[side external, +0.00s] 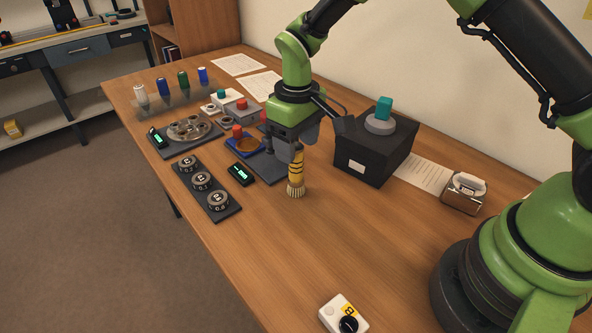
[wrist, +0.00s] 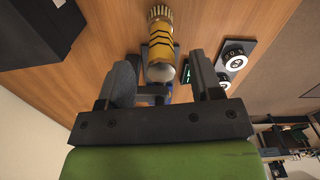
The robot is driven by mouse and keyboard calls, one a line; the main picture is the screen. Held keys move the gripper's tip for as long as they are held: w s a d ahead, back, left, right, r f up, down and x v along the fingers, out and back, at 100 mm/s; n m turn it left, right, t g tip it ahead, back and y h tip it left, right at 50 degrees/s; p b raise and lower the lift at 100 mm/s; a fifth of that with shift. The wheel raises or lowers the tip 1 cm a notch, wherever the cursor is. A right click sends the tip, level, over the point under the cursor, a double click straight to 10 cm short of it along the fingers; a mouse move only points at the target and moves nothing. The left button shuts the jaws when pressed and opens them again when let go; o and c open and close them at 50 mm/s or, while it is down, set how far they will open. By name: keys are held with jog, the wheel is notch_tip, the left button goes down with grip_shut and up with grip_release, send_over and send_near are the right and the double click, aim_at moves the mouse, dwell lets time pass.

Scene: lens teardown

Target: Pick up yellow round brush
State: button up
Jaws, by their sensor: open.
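The yellow round brush (side external: 296,171) has black stripes and pale bristles. It stands upright, bristles down, on the wooden table in the side external view. In the wrist view the brush (wrist: 160,45) shows between and beyond the two fingers, its rounded grey end toward me and its bristles at the top edge. My gripper (side external: 290,150) is directly above and around the top of the brush; in the wrist view my gripper (wrist: 160,80) has its fingers spread, with a gap visible on both sides of the handle. I cannot tell whether either finger touches it.
A black box (side external: 375,147) with a teal knob (side external: 384,107) stands close to the right. A dial panel (side external: 206,187) and a small green display (side external: 240,174) lie to the left. A white switch box (side external: 343,314) is at the front. The table in front of the brush is clear.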

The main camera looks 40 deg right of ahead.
aim_at(296, 170)
notch_tip(296, 170, down, 4)
jog(key=shift+r, duration=0.25)
jog(key=c, duration=1)
jog(key=shift+r, duration=0.1)
